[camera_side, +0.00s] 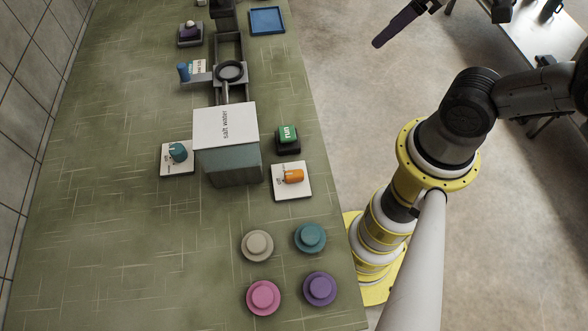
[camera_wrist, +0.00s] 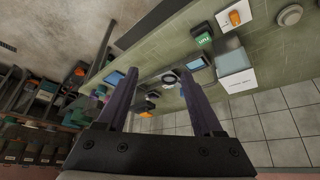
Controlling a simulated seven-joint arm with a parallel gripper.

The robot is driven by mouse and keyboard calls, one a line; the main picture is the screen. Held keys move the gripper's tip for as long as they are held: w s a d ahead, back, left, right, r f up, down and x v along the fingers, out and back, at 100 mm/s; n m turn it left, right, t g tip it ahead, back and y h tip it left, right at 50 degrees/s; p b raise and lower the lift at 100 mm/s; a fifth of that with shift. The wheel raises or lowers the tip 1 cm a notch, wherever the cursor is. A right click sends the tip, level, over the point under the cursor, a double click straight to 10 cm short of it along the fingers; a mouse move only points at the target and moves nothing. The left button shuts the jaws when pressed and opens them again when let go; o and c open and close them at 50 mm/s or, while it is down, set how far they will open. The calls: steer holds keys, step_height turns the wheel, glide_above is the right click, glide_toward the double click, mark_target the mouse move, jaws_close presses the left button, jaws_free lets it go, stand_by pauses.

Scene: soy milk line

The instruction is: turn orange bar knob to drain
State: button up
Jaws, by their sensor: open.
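The orange bar knob (camera_side: 293,176) sits on a white plate (camera_side: 291,193) on the green bench, right of the salt water box (camera_side: 227,140). The knob also shows in the wrist view (camera_wrist: 235,18), at the top right on its white plate. Plate markings are too small to read. In the wrist view my gripper (camera_wrist: 158,95) has its two dark purple fingers spread apart with nothing between them. In the side view only a purple finger (camera_side: 398,27) shows clearly at the top, off the bench to the right and far from the knob.
A green run button (camera_side: 287,133) stands just behind the knob. A teal knob (camera_side: 178,152) is left of the box. Several round lidded pieces, including a pink one (camera_side: 263,297), stand in front. A blue tray (camera_side: 267,20) is at the back. The bench's left side is clear.

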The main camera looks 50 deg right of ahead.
steer(key=shift+n, duration=0.6)
steer(key=w, duration=0.1)
steer(key=w+a, duration=0.1)
steer(key=w+r, duration=0.1)
steer(key=shift+w+a, duration=0.4)
steer(key=shift+c, duration=0.4)
steer(key=n+g, duration=0.6)
steer(key=n, duration=0.2)
glide_above(294, 173)
step_height(294, 173, down, 12)
steer(key=f, duration=0.1)
step_height(294, 173, down, 12)
steer(key=shift+f, duration=0.25)
jaws_close()
